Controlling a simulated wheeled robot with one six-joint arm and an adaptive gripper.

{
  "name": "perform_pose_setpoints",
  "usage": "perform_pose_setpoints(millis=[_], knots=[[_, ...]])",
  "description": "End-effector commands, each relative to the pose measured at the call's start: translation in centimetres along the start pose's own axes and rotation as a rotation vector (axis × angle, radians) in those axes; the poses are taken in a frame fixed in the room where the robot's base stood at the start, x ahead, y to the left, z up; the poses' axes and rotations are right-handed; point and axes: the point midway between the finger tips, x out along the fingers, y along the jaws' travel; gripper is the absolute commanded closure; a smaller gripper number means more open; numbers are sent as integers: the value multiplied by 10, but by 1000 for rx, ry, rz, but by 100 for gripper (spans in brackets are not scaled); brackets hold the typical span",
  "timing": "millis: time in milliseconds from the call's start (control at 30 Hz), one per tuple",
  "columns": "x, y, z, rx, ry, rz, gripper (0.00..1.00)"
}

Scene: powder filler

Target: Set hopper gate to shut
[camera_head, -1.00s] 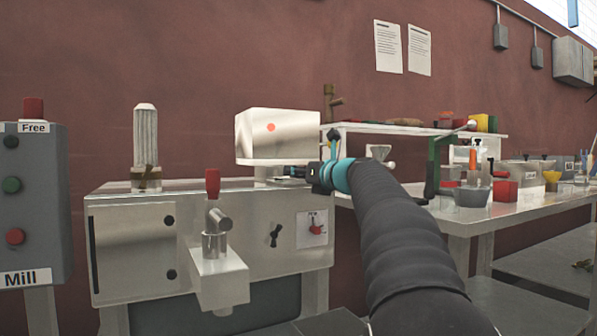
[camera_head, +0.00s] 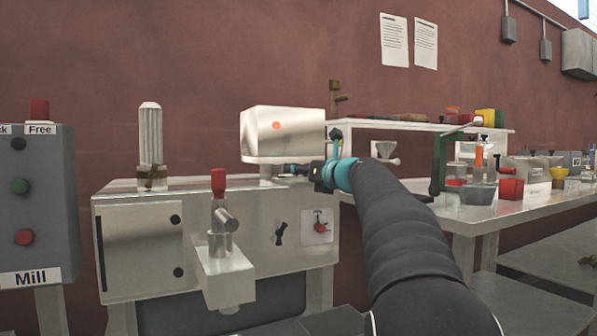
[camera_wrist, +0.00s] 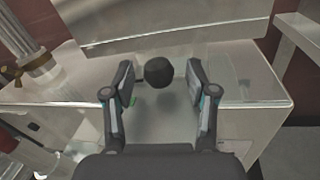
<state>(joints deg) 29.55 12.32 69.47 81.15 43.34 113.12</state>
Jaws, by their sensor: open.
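A black ball knob (camera_wrist: 158,71) shows in the wrist view on a short dark stem, in front of the metal housing (camera_wrist: 150,25) above the machine top; I take it for the hopper gate's handle. My gripper (camera_wrist: 162,84) is open, with one finger on each side of the knob and visible gaps between. In the head view my gripper (camera_head: 292,169) reaches from the right to just below the metal housing with an orange dot (camera_head: 277,126). The knob cannot be made out there. Any gate position marking is too small to read, apart from a small green patch (camera_wrist: 134,100).
The machine's front carries a red-topped valve (camera_head: 218,182), a black knob (camera_head: 280,234) and a red switch (camera_head: 320,228). A ribbed clear column (camera_head: 151,140) stands left on its top. The Mill control box (camera_head: 35,200) is far left. A cluttered bench (camera_head: 480,222) stands right.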

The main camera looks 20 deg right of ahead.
Motion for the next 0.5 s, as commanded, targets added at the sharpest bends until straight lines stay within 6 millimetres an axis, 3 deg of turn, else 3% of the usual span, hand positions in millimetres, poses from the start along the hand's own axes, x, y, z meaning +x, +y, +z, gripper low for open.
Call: perform_pose_setpoints(millis=[500], knots=[[-92,0,1,0,-2,-2,43]])
